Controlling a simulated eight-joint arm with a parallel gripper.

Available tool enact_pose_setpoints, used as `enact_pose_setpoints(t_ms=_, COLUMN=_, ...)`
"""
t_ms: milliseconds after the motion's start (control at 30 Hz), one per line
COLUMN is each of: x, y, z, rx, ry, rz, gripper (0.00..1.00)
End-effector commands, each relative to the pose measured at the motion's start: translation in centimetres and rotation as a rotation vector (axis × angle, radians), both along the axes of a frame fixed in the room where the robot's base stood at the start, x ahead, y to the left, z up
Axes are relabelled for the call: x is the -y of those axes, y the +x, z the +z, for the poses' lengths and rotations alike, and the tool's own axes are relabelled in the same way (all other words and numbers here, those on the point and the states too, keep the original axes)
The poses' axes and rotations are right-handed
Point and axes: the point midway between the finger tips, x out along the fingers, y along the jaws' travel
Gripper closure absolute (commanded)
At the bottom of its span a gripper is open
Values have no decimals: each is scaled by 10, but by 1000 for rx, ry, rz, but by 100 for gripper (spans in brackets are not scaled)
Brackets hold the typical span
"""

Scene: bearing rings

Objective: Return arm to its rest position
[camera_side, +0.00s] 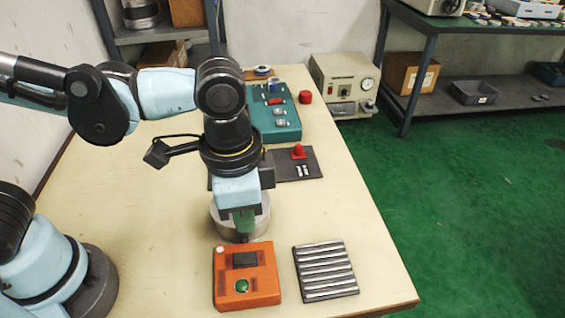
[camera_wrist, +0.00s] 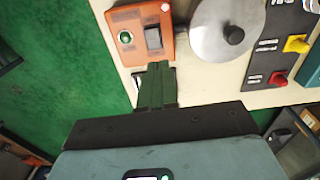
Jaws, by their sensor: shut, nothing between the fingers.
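My gripper (camera_side: 243,222) points down over the table in the side view, just behind the orange box and in front of a round metal disc. Its green fingers are together with nothing between them, and they also show in the wrist view (camera_wrist: 158,72). The metal disc (camera_side: 259,217) is partly hidden behind my gripper in the side view. It shows more fully in the wrist view (camera_wrist: 208,32), with a dark knob on it. The orange box (camera_side: 262,292) has a green button and a dark rectangle on top. I cannot tell how high my fingers are above the table.
A slotted dark plate with metal bars (camera_side: 325,270) lies right of the orange box. A dark plate with a red part (camera_side: 298,165) and a teal box (camera_side: 280,130) stand farther back. A beige machine (camera_side: 345,80) stands behind. The table's left part (camera_side: 120,240) is clear.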

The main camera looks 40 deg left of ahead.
Motion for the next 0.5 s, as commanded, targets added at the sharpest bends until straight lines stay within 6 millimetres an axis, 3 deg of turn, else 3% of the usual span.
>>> enact_pose_setpoints(t_ms=167, x=-51, y=26, z=7, rx=113, ry=-83, rz=193, gripper=100)
enact_pose_setpoints(t_ms=300, x=-105, y=45, z=13, rx=259, ry=-156, rz=393, gripper=100)
enact_pose_setpoints(t_ms=500, x=-171, y=55, z=18, rx=455, ry=-210, rz=622, gripper=100)
